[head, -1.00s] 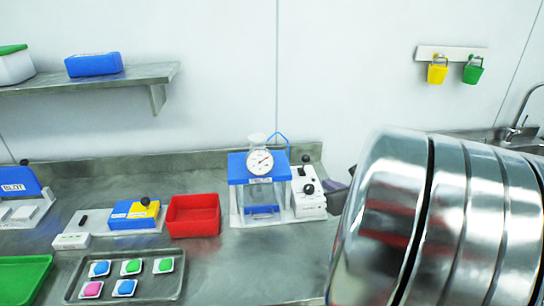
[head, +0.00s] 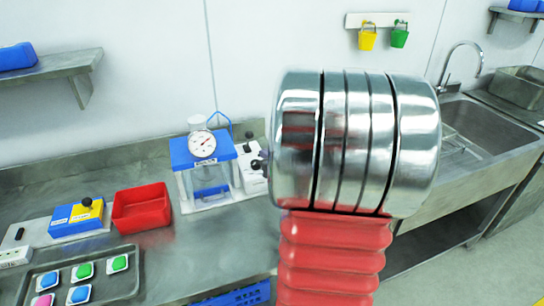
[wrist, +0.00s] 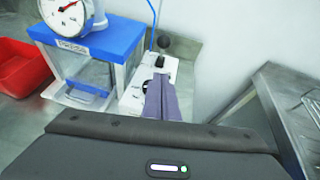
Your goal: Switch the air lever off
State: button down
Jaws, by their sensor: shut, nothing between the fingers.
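A white lever box (head: 251,172) with two black knobs stands at the right side of the blue-topped dosing unit (head: 181,154). The rear knob (head: 249,135) stands up at the back; the front knob (head: 257,164) is beside my arm. I cannot tell which one is the air lever, as the labels are too small. The wrist view also shows the box (wrist: 133,98), with the rear knob (wrist: 164,43) beyond my fingers. My gripper (wrist: 161,80) is shut and empty, its fingers over the right part of the box. Contact is unclear. In the head view my arm hides it.
A round gauge (head: 202,144) sits on the dosing unit, with a blue tube behind it. A red bin (head: 141,208) stands to its left, with a tray of coloured pieces (head: 123,283) in front. A sink (head: 483,137) lies at the right.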

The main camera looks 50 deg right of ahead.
aim_at(248, 140)
jog(key=x, duration=0.4)
jog(key=shift+w+f, duration=0.1)
jog(key=shift+w+d+r, duration=0.2)
jog(key=shift+w+r, duration=0.05)
jog(key=shift+w, duration=0.25)
jog(key=shift+w+d+r, duration=0.15)
jog(key=shift+w+r, duration=0.15)
jog(key=shift+w, duration=0.25)
jog(key=shift+w+d+r, duration=0.25)
jog(key=shift+w+r, duration=0.05)
jog(key=shift+w, duration=0.35)
jog(key=shift+d, duration=0.2)
jog(key=shift+a, duration=0.2)
jog(key=shift+w, duration=0.1)
